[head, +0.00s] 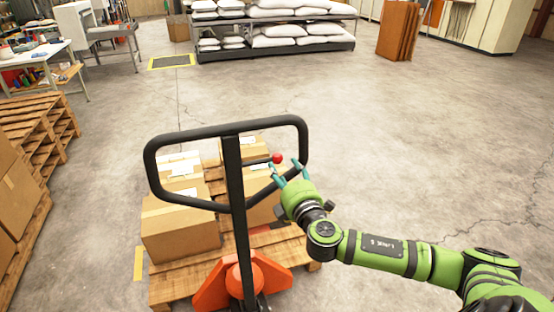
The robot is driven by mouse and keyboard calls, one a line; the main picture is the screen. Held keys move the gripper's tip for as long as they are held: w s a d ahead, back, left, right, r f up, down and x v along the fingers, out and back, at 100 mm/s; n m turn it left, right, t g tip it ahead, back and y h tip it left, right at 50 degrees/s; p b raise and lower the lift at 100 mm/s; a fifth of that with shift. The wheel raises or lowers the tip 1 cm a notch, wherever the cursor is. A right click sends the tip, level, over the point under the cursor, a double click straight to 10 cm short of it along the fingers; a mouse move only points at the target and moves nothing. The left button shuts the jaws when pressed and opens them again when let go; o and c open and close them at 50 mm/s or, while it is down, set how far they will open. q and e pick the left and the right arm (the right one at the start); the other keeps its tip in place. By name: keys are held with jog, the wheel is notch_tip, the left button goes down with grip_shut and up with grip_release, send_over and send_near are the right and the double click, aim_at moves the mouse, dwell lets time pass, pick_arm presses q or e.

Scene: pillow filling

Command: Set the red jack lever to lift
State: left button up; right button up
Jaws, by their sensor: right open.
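The red jack lever (277,158) shows as a red knob on a thin dark rod inside the loop of the black pallet jack handle (228,130). My right gripper (284,168) is open, its teal fingers pointing up and left close beside the red knob. One finger appears to be just left of and below the knob, the other to its right. Whether either finger touches the knob I cannot tell. The orange jack body (243,283) stands below the handle. My left gripper is not in view.
Cardboard boxes (180,232) sit on a wooden pallet (172,284) behind the handle. Stacked pallets (40,130) stand at the left. A rack of white sacks (290,42) is at the back. The floor at the right is clear.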

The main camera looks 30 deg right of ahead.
aim_at(279, 163)
jog(key=x, duration=0.3)
jog(key=shift+b+x, duration=0.5)
jog(key=shift+x, duration=1.3)
jog(key=c, duration=0.9)
jog(key=shift+f, duration=0.2)
